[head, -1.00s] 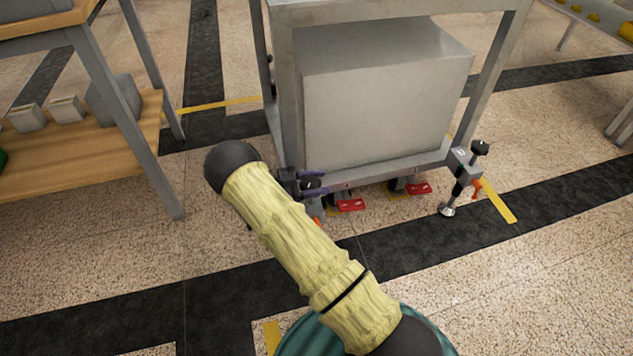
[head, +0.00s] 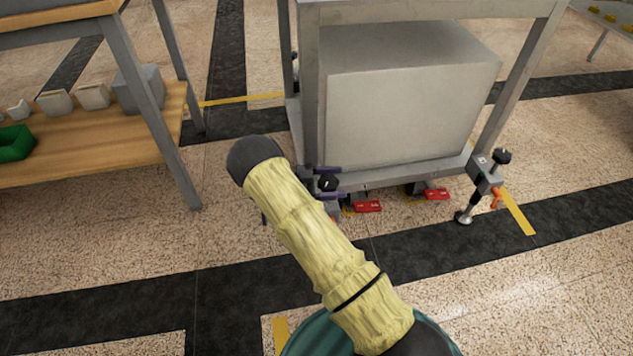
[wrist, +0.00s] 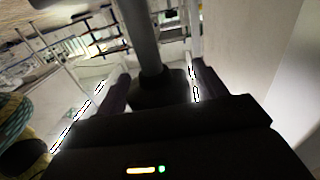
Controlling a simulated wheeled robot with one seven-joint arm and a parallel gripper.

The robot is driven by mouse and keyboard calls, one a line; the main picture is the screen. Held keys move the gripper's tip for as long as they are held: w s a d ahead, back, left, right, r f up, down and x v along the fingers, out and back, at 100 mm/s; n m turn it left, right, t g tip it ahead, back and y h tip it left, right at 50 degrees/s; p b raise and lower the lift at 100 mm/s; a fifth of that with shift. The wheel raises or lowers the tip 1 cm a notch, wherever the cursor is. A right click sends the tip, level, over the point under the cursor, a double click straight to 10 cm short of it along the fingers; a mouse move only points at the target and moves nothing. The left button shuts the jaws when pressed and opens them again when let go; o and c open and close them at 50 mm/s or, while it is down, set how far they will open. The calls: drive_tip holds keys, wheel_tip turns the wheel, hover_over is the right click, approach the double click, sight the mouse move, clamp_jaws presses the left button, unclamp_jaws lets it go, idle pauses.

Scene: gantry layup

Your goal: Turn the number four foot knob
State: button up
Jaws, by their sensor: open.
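A steel cart with a large grey box has levelling feet at its corners. In the head view a black foot knob (head: 327,184) at the cart's front left corner sits between the purple fingers of my gripper (head: 331,182). The wrist view shows the black knob (wrist: 157,90) with a grey post, and the two dark fingers of my gripper (wrist: 162,84) open on either side of it. I cannot tell whether they touch it. Another foot with a black knob (head: 502,156) stands at the front right corner. I cannot read a foot number.
The cart's grey box (head: 405,105) stands just behind the feet. Red caster pedals (head: 367,206) lie low under the cart's front edge. A wooden shelf bench (head: 90,150) with grey blocks and a green bin stands at left. The floor in front is clear.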

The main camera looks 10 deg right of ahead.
drive_tip(key=w+a+p, duration=0.1)
drive_tip(key=a+p, duration=0.2)
drive_tip(key=a, duration=1.4)
drive_tip(key=shift+w+p, duration=0.3)
drive_tip(key=shift+w, duration=0.05)
drive_tip(key=shift+a, duration=0.15)
